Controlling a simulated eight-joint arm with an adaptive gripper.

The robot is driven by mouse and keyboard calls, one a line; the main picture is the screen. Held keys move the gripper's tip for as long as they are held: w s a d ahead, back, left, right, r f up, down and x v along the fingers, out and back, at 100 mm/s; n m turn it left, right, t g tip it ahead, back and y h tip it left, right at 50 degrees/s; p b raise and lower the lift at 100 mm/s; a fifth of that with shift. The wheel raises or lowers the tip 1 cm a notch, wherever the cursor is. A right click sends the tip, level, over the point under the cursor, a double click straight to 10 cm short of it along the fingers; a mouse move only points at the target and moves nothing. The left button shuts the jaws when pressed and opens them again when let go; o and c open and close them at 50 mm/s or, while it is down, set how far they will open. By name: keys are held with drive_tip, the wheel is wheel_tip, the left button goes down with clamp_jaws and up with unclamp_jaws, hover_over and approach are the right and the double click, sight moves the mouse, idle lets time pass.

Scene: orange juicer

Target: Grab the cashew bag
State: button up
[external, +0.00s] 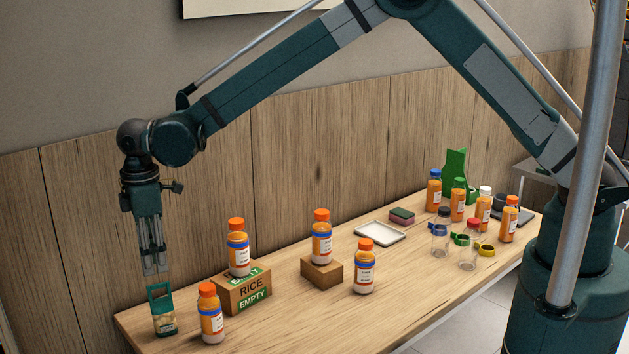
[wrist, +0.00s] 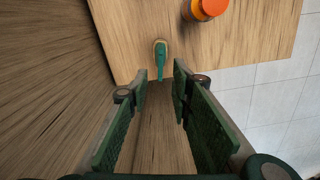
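The cashew bag (external: 164,318), a small teal and cream packet, stands upright at the left end of the wooden table. Its label is too small to read. In the wrist view it shows from above as a narrow teal shape (wrist: 161,60), just beyond and between the fingertips. My gripper (external: 155,270) points down above the bag, with its fingertips close to the bag's top. In the wrist view my gripper (wrist: 160,80) has its two green finger pads apart and nothing between them. I cannot tell whether a finger touches the bag.
An orange-capped bottle (external: 211,314) stands right of the bag; its cap shows in the wrist view (wrist: 212,8). A wooden block (external: 321,272), white tray (external: 380,234) and several bottles stand farther right. The wall runs behind the table.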

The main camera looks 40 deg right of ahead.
sight(158, 284)
drive_tip(key=shift+f, duration=0.1)
drive_tip(key=shift+f, duration=1.2)
drive_tip(key=shift+f, duration=0.1)
drive_tip(key=shift+d+f, duration=0.15)
drive_tip(key=shift+f, duration=2.35)
drive_tip(key=shift+c, duration=0.5)
